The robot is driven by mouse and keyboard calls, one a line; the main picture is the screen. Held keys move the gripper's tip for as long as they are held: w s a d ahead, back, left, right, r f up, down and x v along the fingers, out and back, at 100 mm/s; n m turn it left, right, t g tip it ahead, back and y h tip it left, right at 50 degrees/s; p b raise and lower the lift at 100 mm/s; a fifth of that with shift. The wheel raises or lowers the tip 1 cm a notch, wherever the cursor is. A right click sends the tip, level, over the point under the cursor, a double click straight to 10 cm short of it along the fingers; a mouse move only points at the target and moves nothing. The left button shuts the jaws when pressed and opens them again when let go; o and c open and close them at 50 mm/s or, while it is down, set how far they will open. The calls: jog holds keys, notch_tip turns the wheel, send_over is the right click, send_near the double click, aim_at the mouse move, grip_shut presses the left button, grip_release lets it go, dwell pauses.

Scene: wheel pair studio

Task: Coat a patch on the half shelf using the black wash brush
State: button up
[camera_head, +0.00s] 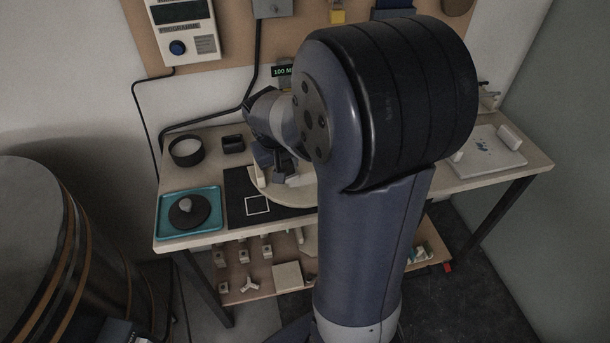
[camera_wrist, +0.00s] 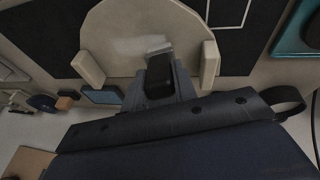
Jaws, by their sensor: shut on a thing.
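The half shelf is a flat beige slab with a rounded edge (camera_wrist: 112,22), lying on the worktop; it also shows partly behind my arm in the head view (camera_head: 300,196). A pale whitish patch (camera_wrist: 128,44) shows on its face. My gripper (camera_wrist: 160,78) is shut on the black wash brush (camera_wrist: 158,68), a dark block-like piece between the fingers. The brush is over the shelf beside the pale patch; whether it touches the surface I cannot tell. In the head view my gripper (camera_head: 272,160) is low over the shelf, and the brush there is too small to make out.
Beige blocks (camera_wrist: 88,68) (camera_wrist: 208,62) stand at the shelf's edge. A black pot with white contents (camera_head: 187,151) and a small black holder (camera_head: 233,144) stand at the back left. A teal tray (camera_head: 164,226) holds a dark disc. A black mat (camera_head: 237,187) has a white square outline.

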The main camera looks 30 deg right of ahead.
jog(key=shift+a, duration=0.25)
jog(key=shift+r, duration=0.15)
jog(key=shift+r+p, duration=0.65)
jog(key=shift+r, duration=0.05)
jog(key=shift+d, duration=0.1)
jog(key=s+d+p, duration=0.2)
jog(key=d+p, duration=0.4)
jog(key=d, duration=0.3)
jog(key=shift+s+f, duration=0.25)
jog(key=shift+f, duration=0.2)
jog(key=shift+d+r, duration=0.1)
